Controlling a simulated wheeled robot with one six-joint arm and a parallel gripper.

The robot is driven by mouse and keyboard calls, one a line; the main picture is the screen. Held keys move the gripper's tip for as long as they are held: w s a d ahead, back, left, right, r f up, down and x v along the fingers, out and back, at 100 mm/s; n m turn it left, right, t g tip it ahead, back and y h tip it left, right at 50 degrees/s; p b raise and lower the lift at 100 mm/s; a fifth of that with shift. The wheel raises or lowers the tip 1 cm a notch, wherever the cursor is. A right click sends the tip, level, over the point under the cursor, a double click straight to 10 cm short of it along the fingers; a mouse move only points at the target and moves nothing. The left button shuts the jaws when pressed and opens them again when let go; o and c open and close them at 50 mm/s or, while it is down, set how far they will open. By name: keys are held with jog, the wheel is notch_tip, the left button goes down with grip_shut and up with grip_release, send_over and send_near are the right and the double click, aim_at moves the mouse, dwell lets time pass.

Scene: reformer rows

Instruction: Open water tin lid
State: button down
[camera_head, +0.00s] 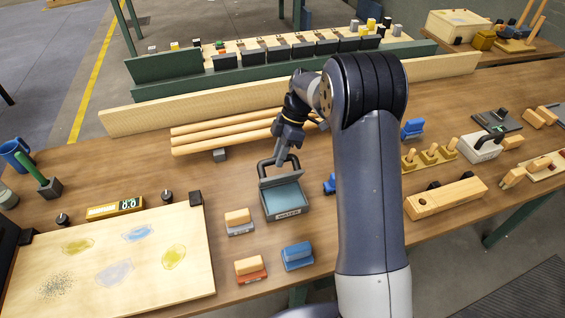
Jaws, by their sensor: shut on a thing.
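The grey water tin (287,213) stands on the wooden bench at the middle of the head camera view, with a dark label on its front wall. Its blue-grey inside shows. The lid (279,179) is tilted up at the tin's back edge, with a dark loop handle (265,165) on it. My gripper (283,158) points down at the lid's handle and is shut on it. The fingertips are small and partly merge with the handle.
Wood-topped blocks (240,218) stand left and in front of the tin. Long wooden dowels (220,135) lie behind it. A pale board with coloured patches (190,262) fills the left. A wooden block (445,198) lies right of my arm, which hides part of the bench.

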jog(key=w+a+f+b, duration=0.1)
jog(key=w+f+b, duration=0.1)
jog(key=w, duration=0.3)
jog(key=shift+w+f, duration=0.35)
jog(key=shift+f, duration=0.05)
jog(key=c, duration=1.3)
grip_release()
jog(key=v, duration=1)
jog(key=shift+r+b, duration=0.35)
jog(key=shift+b, duration=0.1)
jog(key=shift+f, duration=0.15)
